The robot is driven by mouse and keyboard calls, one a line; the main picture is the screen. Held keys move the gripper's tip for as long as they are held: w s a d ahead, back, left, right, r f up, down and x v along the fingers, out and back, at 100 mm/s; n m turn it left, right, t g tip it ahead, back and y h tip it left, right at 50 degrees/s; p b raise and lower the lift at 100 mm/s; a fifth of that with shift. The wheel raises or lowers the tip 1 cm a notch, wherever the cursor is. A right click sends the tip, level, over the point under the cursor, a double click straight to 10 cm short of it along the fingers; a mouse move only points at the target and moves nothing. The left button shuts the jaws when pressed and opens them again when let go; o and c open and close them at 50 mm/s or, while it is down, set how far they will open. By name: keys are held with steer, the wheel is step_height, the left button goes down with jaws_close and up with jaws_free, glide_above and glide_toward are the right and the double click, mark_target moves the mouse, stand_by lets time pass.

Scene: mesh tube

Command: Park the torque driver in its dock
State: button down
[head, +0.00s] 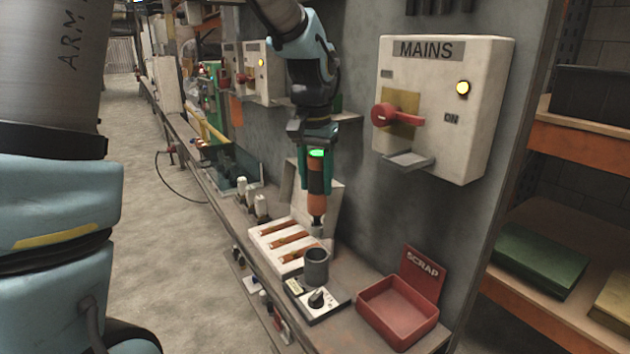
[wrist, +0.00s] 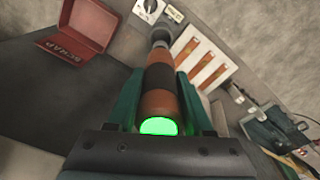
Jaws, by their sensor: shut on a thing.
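The torque driver (head: 316,181) has an orange and black body, a dark tip and a lit green ring at its top. My gripper (head: 318,172) has teal fingers and is shut on the driver's upper body, holding it upright. The driver also shows in the wrist view (wrist: 160,88), between the fingers. A dark grey open cup (head: 316,268), which looks like the dock, stands on the bench beside a dial box (head: 317,300). In the head view the driver's tip shows above the cup's rim, apart from it. The wrist view hides part of the cup behind the driver.
A white tray with copper-coloured strips (head: 268,233) lies just left of the cup. A red SCRAP bin (head: 398,308) stands to the right. The MAINS box (head: 440,105) with a red lever sticks out from the wall at the right of my arm. Small white-topped items (head: 261,205) stand further left.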

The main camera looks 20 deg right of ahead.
steer(key=b, duration=0.4)
glide_above(316, 226)
steer(key=shift+w+d+f, duration=0.1)
steer(key=shift+w+f, duration=0.05)
steer(key=shift+f, duration=1.1)
steer(key=shift+w+f, duration=0.15)
steer(key=shift+f, duration=1.5)
steer(key=shift+w, duration=0.1)
steer(key=shift+f+b, duration=1.55)
steer(key=shift+f, duration=1.25)
stand_by(1.7)
